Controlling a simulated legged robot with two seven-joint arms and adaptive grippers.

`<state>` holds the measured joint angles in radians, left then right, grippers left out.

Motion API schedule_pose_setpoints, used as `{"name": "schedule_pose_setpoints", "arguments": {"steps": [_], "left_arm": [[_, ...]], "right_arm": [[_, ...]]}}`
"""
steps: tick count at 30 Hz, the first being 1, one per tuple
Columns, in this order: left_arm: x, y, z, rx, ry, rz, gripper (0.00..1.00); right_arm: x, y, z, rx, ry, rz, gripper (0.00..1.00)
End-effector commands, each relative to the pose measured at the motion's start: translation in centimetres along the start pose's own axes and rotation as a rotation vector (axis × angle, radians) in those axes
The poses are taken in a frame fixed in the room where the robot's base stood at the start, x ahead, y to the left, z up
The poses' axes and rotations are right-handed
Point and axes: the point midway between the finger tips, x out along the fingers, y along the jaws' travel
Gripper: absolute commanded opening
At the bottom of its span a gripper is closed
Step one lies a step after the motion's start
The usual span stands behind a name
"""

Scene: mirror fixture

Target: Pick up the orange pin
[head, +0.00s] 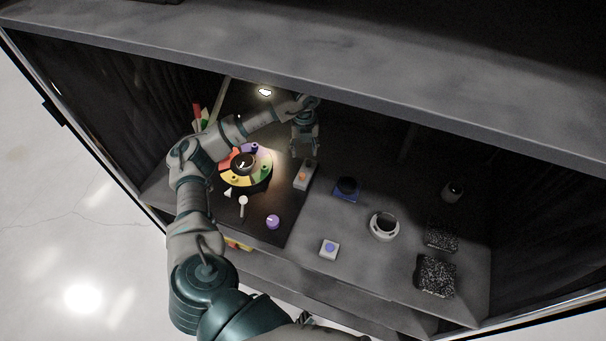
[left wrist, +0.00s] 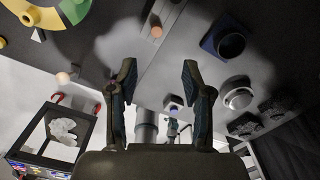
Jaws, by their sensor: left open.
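The orange pin (head: 302,175) is a small orange-topped peg on a light grey block (head: 308,168), on the shelf right of the coloured wheel. It also shows in the left wrist view (left wrist: 156,31), upper middle, beyond the fingertips. My left gripper (head: 304,152) hangs just above and behind the block, fingers pointing down. In the left wrist view its two fingers (left wrist: 158,70) stand wide apart with nothing between them. The pin is clear of the fingers. My right gripper is not seen.
A coloured wheel (head: 264,171) is left of the block, with a purple knob (head: 273,222) in front. To the right are a blue square holder (head: 347,197), a white ring cup (head: 376,231), a blue-button box (head: 329,254) and dark speckled blocks (head: 436,290). A shelf panel (head: 330,65) overhangs.

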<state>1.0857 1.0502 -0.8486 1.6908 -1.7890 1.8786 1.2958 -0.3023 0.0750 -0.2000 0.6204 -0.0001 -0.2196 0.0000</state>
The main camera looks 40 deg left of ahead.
Motion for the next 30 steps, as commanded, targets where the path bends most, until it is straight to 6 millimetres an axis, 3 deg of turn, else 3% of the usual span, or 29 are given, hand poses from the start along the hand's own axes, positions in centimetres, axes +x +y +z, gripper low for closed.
{"name": "schedule_pose_setpoints", "arguments": {"steps": [3, 9, 14, 24, 30], "left_arm": [[3.1, 0.2, 0.3, -0.001, 0.007, 0.003, 0.50], [6.7, 0.4, 0.6, -0.001, 0.008, 0.000, 0.50], [7.7, 0.5, 0.6, -0.001, 0.007, -0.002, 0.50], [12.1, 0.4, -0.2, -0.001, 0.005, 0.001, 0.50], [12.6, 0.5, -0.1, -0.001, 0.004, -0.001, 0.50]], "right_arm": [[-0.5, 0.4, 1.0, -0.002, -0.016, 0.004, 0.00], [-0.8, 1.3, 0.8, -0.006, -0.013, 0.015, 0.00], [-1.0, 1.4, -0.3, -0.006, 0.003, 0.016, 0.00], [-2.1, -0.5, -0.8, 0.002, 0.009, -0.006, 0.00], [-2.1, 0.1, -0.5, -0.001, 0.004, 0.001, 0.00]]}}
